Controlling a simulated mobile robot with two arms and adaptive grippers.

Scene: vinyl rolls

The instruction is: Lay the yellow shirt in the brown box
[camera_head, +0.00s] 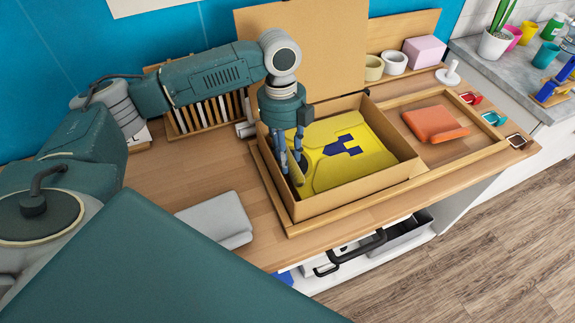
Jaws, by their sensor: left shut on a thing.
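The yellow shirt (355,164), folded flat with a dark blue print, lies inside the open brown box (352,196). The box stands on the wooden counter with its lid (312,48) raised at the back. My left gripper (298,178) points down inside the left part of the box, at the shirt's left edge. It is shut on the shirt's edge; its fingers partly hide that edge. My right gripper is not in view.
An orange folded cloth (434,124) lies in a wooden-framed area right of the box. A grey folded cloth (216,219) lies at the front left. Tape rolls (394,62) and a pink box (424,51) stand behind. An open drawer (350,256) is below the counter.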

